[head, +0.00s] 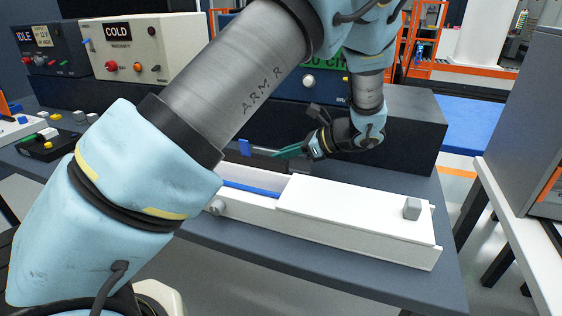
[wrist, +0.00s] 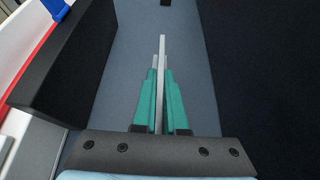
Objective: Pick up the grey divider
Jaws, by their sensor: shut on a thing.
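The grey divider (wrist: 161,85) is a thin light grey plate, seen nearly edge-on in the wrist view. My gripper (wrist: 161,80) is shut on it, with one green finger on each side. The plate's far end sticks out past the fingertips. In the head view my gripper (head: 285,153) is behind the long white box, with its green fingers pointing left.
The white box (head: 340,240) has a partial lid, a grey knob (head: 412,208) and a blue strip (head: 250,188) inside. In the wrist view, dark blocks stand left (wrist: 70,70) and right (wrist: 265,70) of my gripper. Control boxes (head: 130,50) line the table's back.

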